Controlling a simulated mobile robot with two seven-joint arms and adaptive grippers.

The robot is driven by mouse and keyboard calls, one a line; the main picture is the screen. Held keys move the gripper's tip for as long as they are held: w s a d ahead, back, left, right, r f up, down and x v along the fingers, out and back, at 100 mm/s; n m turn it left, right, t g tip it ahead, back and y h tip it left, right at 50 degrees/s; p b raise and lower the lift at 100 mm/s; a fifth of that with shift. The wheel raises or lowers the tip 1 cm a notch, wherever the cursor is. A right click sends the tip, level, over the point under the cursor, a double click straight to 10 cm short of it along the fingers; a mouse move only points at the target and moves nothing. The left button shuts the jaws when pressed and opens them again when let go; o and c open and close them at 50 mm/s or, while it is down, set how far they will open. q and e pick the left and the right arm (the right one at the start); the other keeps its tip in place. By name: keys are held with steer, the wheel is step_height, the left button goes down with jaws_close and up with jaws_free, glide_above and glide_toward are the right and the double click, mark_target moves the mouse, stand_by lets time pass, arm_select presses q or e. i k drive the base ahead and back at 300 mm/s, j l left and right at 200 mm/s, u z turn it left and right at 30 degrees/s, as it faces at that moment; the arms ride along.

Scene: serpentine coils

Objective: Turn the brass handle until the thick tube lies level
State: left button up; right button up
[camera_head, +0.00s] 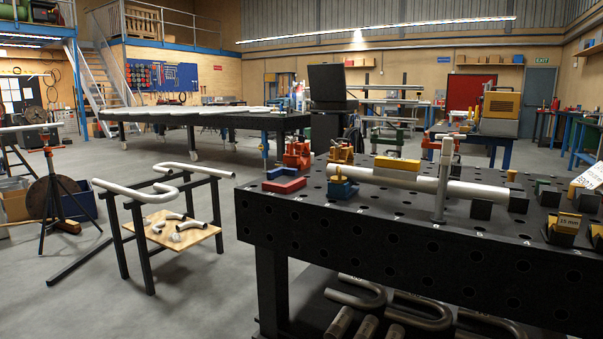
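A thick pale tube (465,189) lies across the black perforated table at the right of the head view. It slants slightly down to the right in the picture; I cannot tell whether it is truly level. Neither gripper is in view.
The black table (310,214) also bears red clamps (284,185), a blue and yellow fixture (342,187) and dark blocks at right. Bent tubes lie on its lower shelf. A stand with a pale serpentine tube (130,193) is at left.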

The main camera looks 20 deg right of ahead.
mark_target(338, 178)
steer(key=i+z, duration=0.2)
steer(key=i, duration=0.35)
steer(key=i+j+z, duration=0.2)
steer(key=i, duration=0.35)
